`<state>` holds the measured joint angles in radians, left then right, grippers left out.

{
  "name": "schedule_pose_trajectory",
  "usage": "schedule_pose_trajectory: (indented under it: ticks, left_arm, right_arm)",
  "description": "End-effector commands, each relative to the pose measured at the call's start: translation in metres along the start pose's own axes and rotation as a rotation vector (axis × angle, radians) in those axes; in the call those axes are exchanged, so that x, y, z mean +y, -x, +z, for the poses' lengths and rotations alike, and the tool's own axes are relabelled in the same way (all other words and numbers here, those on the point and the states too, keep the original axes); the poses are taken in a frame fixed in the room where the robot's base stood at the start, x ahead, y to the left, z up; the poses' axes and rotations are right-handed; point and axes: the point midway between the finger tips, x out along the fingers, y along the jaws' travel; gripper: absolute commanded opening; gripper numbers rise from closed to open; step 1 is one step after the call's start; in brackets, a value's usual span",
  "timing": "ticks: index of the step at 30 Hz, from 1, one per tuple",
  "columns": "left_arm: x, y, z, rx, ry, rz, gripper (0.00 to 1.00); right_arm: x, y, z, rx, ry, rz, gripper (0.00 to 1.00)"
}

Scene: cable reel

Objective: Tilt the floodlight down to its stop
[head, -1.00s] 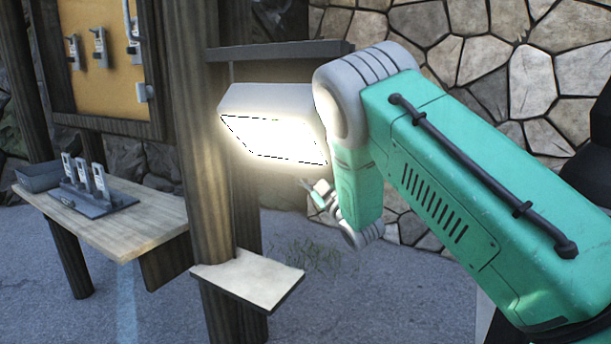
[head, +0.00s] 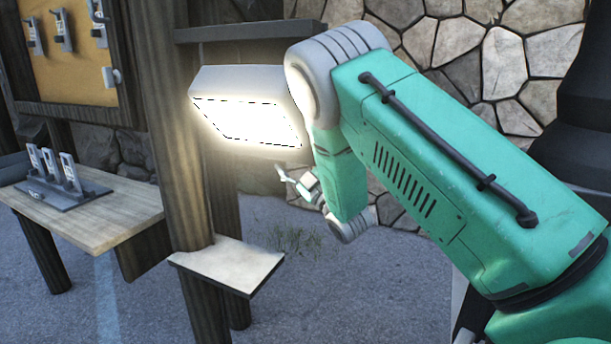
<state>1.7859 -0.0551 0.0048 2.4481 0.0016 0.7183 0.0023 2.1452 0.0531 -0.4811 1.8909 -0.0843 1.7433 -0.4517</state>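The floodlight (head: 245,115) is a pale box with a bright, glowing face. It hangs at the wooden post, under a dark bracket, with its lit face angled downward. My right arm comes in from the right and covers the floodlight's right end. My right gripper (head: 285,176) shows only in part, below and to the right of the lit face. It looks apart from the lamp, and its fingers are too small and too hidden by the arm to read. My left gripper is not in view.
A wooden post (head: 185,180) stands left of the lamp, with a small shelf (head: 230,266) low on it. At the left are a workbench (head: 100,222) with a rack of tools (head: 55,180) and a yellow board (head: 75,60). A stone wall (head: 500,60) is behind.

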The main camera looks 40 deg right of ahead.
Motion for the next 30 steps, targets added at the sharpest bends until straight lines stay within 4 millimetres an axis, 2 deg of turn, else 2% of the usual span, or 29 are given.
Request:
schedule_pose_trajectory:
  ticks: [1, 6, 12, 18, 30]
  left_arm:
    - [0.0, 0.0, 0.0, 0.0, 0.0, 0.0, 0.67]
    - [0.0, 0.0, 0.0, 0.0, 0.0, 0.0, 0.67]
    - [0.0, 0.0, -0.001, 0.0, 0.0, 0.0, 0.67]
    - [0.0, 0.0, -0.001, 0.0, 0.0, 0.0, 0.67]
    - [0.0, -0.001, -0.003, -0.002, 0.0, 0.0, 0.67]
  right_arm:
    - [-0.001, 0.013, 0.002, -0.006, 0.0, -0.002, 0.56]
    - [-0.001, 0.049, 0.003, -0.007, 0.0, -0.003, 0.56]
    - [-0.001, 0.077, 0.003, -0.004, 0.0, -0.002, 0.56]
    - [-0.001, 0.086, 0.003, -0.003, 0.0, -0.002, 0.56]
    - [-0.001, 0.086, 0.002, -0.002, 0.0, -0.001, 0.56]
